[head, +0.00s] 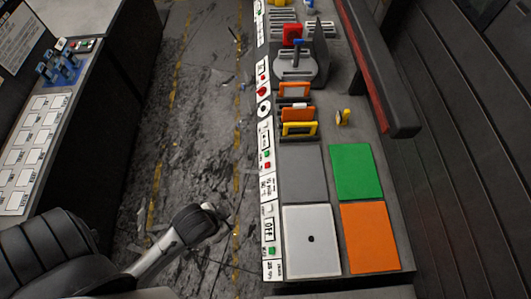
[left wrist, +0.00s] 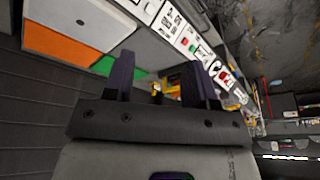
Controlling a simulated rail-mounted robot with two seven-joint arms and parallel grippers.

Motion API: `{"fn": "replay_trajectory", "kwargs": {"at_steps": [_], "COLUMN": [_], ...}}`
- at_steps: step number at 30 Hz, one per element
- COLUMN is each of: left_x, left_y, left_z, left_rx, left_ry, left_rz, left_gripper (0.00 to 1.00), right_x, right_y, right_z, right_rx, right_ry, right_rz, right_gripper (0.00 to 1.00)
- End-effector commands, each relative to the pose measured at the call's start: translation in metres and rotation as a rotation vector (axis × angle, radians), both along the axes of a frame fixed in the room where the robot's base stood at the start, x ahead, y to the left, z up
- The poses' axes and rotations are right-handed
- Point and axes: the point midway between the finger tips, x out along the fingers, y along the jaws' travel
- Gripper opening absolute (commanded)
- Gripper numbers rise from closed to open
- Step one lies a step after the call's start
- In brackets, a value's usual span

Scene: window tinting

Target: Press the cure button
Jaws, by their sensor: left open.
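Several small buttons sit on the white label strip along the bench's left edge in the head view. These include a green button (head: 267,153) with a red button (head: 267,165) below it, and another green button (head: 271,251) below a display reading OFF (head: 268,229). The labels are too small to tell which is the cure button. My left gripper (left wrist: 160,78) is open and empty in the left wrist view, with the bench and its strip beyond the fingers. Its fingers are not clear in the head view. My right gripper is not in view.
The bench holds a white plate (head: 311,240), a grey plate (head: 303,172), a green pad (head: 355,171) and an orange pad (head: 369,237). Orange and yellow frames (head: 299,128) stand farther back. A side counter (head: 42,145) is at left, with open floor (head: 195,100) between.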

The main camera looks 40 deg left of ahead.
Motion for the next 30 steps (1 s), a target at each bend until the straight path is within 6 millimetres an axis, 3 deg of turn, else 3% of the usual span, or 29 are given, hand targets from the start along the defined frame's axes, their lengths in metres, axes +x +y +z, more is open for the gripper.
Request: {"fn": "replay_trajectory", "kwargs": {"at_steps": [2, 15, 30], "left_x": [-0.0001, -0.0003, -0.0004], "left_y": [-0.0012, -0.0031, 0.0009], "left_z": [0.0, 0.0001, -0.0002], "left_rx": [-0.004, -0.01, 0.003], "left_ry": [0.001, 0.001, 0.001], "left_rz": [0.002, 0.006, -0.003], "left_gripper": [0.43, 0.01, 0.0], "right_x": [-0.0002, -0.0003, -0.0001], "right_y": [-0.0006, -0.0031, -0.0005], "right_z": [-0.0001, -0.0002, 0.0], "right_rx": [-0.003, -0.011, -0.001], "right_ry": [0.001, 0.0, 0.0], "right_rz": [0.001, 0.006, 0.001], "right_gripper": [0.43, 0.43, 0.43]}}
